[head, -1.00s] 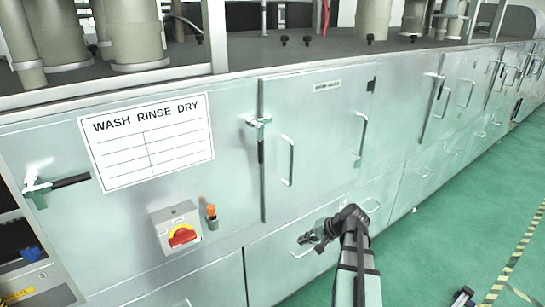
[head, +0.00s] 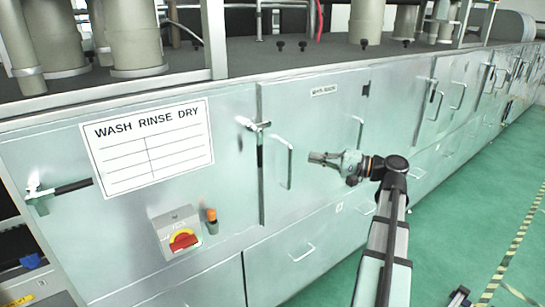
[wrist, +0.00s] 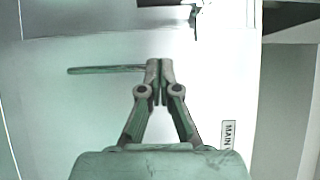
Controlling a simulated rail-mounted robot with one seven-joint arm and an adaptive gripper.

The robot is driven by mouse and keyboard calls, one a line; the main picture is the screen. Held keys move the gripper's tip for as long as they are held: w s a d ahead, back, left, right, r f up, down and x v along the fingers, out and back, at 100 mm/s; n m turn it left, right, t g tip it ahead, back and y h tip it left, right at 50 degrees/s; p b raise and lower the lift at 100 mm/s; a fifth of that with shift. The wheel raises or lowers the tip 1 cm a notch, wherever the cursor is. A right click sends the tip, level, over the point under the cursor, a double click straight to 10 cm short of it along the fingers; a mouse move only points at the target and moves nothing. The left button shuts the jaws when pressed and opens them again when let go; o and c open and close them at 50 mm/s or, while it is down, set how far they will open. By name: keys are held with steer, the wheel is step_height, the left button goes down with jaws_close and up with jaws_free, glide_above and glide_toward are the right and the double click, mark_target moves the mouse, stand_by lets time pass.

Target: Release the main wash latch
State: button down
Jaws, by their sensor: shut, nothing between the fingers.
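The main wash latch (head: 256,126) is a small metal lever fitting at the upper left edge of the door (head: 340,118) with the small label plate. In the wrist view, a dark-and-metal fitting at the top edge (wrist: 195,12) looks like this latch, partly cut off. My gripper (head: 312,158) is to the right of and lower than the latch, in front of the door. It points left towards the door's left handle (head: 290,165). In the wrist view my gripper (wrist: 160,64) has its fingers together, empty. Its tips overlap the end of the handle bar (wrist: 105,70); contact cannot be told.
A label starting "MAIN" (wrist: 228,135) sits on the door. A red-yellow switch (head: 184,238) and another latch (head: 42,196) are to the left. Green floor (head: 465,195) lies open at right.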

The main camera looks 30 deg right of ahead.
mark_target(261, 143)
steer(key=shift+w, duration=0.1)
steer(key=s+a+p+x, duration=0.2)
steer(key=p+x, duration=0.2)
steer(key=x, duration=0.8)
steer(key=shift+w+a, duration=0.3)
steer(key=shift+a, duration=0.05)
steer(key=shift+a+f, duration=0.1)
steer(key=shift+a+m, duration=0.15)
steer(key=shift+m, duration=0.15)
